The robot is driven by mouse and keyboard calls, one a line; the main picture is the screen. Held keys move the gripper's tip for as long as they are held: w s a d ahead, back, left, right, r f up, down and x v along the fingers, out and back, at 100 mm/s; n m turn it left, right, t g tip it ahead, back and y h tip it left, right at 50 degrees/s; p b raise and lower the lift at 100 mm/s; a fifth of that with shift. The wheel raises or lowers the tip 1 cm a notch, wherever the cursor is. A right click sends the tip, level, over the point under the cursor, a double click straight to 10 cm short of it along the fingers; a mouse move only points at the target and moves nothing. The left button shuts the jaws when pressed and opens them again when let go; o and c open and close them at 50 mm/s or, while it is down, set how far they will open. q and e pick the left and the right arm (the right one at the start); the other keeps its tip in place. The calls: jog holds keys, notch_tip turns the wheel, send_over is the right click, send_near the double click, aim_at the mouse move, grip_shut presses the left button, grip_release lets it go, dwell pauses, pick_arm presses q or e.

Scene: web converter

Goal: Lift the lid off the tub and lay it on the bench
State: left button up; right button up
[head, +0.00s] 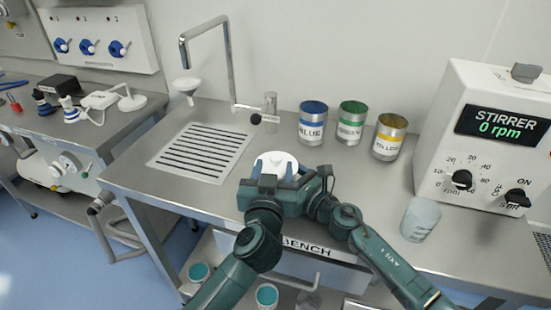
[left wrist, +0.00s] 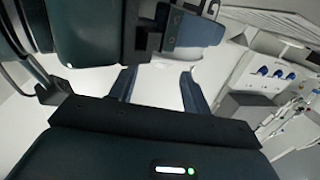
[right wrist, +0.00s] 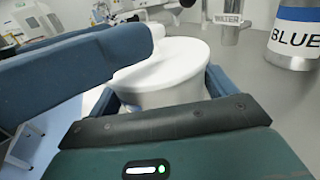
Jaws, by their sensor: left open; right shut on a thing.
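The white tub (right wrist: 172,96) stands on the bench (head: 335,215) with its round white lid (right wrist: 175,58) on top, seen best in the right wrist view. In the head view the lid (head: 281,158) shows only partly behind my grippers. My right gripper (right wrist: 160,88) is shut on the tub's body, a finger on each side below the lid. My left gripper (head: 273,168) is open at the lid, its blue fingertips apart. It also shows in the left wrist view (left wrist: 158,85). Whether its fingers touch the lid I cannot tell.
Blue (head: 313,124), green (head: 351,123) and yellow (head: 388,137) labelled cans stand behind. A stirrer box (head: 487,135) and a pale beaker (head: 421,219) are at right. A drain grate (head: 202,151) and tap (head: 228,60) are at left. Bare bench lies right of my grippers.

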aim_at(276, 157)
pick_arm(q)
jog(key=shift+w+d+f, duration=0.1)
jog(key=shift+w+d, duration=0.05)
jog(key=shift+w, duration=1.05)
jog(key=shift+w+d+f, duration=0.1)
jog(key=shift+w+d, duration=0.05)
jog(key=shift+w, duration=1.05)
jog(key=shift+c, duration=0.6)
grip_shut()
jog(key=shift+r, duration=0.1)
jog(key=shift+r, duration=0.1)
jog(key=shift+r, duration=1.05)
jog(key=shift+r, duration=1.95)
pick_arm(e)
jog(key=o, duration=1.3)
jog(key=shift+c, duration=0.2)
